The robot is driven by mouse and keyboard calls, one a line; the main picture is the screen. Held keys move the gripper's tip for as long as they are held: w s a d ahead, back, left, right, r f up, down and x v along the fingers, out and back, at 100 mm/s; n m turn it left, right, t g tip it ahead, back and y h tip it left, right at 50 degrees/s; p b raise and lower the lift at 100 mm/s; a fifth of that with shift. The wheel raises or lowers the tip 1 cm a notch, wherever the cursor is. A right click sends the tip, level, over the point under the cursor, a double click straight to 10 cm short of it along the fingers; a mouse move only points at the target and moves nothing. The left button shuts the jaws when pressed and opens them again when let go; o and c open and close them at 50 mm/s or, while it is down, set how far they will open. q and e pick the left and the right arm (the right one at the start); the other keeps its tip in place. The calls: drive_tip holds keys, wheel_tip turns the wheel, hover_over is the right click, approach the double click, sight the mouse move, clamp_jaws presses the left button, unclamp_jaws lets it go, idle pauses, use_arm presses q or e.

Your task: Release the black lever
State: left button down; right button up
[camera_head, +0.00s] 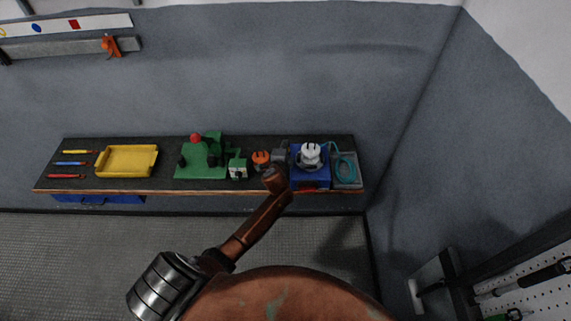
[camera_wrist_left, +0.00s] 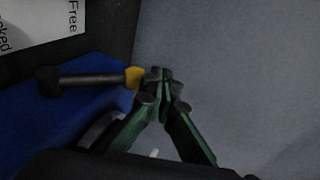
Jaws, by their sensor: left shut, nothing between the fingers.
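The black lever (camera_wrist_left: 92,81) shows in the left wrist view as a dark rod with a round black knob at its left end and a yellow collar at its right end. It lies across a blue surface (camera_wrist_left: 80,112). My left gripper (camera_wrist_left: 159,77) has green fingers, shut and empty. The tips are right beside the yellow collar; I cannot tell whether they touch it. A white label (camera_wrist_left: 35,20) at the top left reads "Free" and, partly cut off, "Locked".
In the head view the bench (camera_head: 170,184) carries a yellow tray (camera_head: 127,161), a green fixture (camera_head: 205,163), an orange piece (camera_head: 261,157), and a blue box (camera_head: 311,178) with a white part (camera_head: 310,153). Several screwdrivers lie at left. A pegboard (camera_head: 535,291) is at lower right.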

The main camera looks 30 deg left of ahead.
use_arm(q)
drive_tip(key=shift+w+a+f, duration=0.3)
drive_tip(key=shift+w+f, duration=0.1)
drive_tip(key=shift+w, duration=0.1)
idle(0.4)
drive_tip(key=r+p, duration=0.1)
drive_tip(key=s+r+p, duration=0.1)
drive_tip(key=r, duration=0.1)
drive_tip(key=r+p, duration=0.2)
drive_tip(key=shift+s, duration=0.25)
drive_tip(key=s+r, duration=0.3)
drive_tip(key=r, duration=0.5)
drive_tip(key=shift+d, duration=0.2)
drive_tip(key=shift+r, duration=0.1)
